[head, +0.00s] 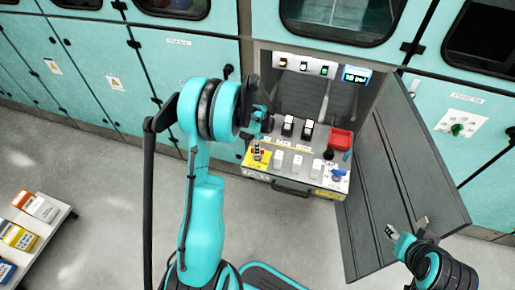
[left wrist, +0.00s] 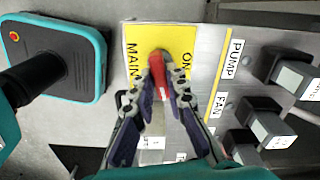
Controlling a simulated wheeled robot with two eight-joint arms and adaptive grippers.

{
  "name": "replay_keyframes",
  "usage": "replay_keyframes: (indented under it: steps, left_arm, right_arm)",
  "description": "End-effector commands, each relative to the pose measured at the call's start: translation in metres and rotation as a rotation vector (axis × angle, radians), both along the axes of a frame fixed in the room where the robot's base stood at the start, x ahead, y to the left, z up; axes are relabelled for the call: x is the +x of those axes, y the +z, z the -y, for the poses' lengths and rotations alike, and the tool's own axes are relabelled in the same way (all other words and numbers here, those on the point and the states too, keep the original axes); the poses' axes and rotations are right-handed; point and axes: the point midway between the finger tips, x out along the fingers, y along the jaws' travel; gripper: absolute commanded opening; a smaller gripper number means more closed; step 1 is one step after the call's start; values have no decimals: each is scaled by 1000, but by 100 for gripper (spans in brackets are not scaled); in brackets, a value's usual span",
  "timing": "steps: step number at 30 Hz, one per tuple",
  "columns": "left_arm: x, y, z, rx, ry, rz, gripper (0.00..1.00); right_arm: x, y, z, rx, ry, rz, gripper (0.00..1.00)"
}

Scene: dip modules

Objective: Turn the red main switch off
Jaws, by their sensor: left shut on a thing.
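The red main switch (left wrist: 158,72) stands on a yellow plate (left wrist: 181,38) marked MAIN and ON in the left wrist view. My left gripper (left wrist: 159,90) is shut on the switch's red handle, with one finger on each side. In the head view my left gripper (head: 258,143) is over the left end of the panel (head: 300,160); my arm and fingers hide most of the switch there. My right gripper (head: 391,231) is beside the open cabinet door at lower right, and its fingers are too small to read.
Beside the switch are black breakers labelled PUMP and FAN (left wrist: 270,122). A red box-like part (head: 340,139) sits at the panel's right. The open grey door (head: 405,150) bounds the right side. A white shelf (head: 50,222) with boxes stands at lower left.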

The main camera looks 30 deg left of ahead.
Motion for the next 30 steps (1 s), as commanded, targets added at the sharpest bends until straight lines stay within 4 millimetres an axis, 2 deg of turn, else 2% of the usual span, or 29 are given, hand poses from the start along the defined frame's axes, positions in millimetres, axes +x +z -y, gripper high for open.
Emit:
replay_keyframes:
  steps: [12,30]
  left_arm:
    - [0,0,0,0,-214,0,0]
    - [0,0,0,0,-253,0,0]
  right_arm:
    - [0,-2,0,0,0,0,40]
    - [0,-3,0,0,0,0,40]
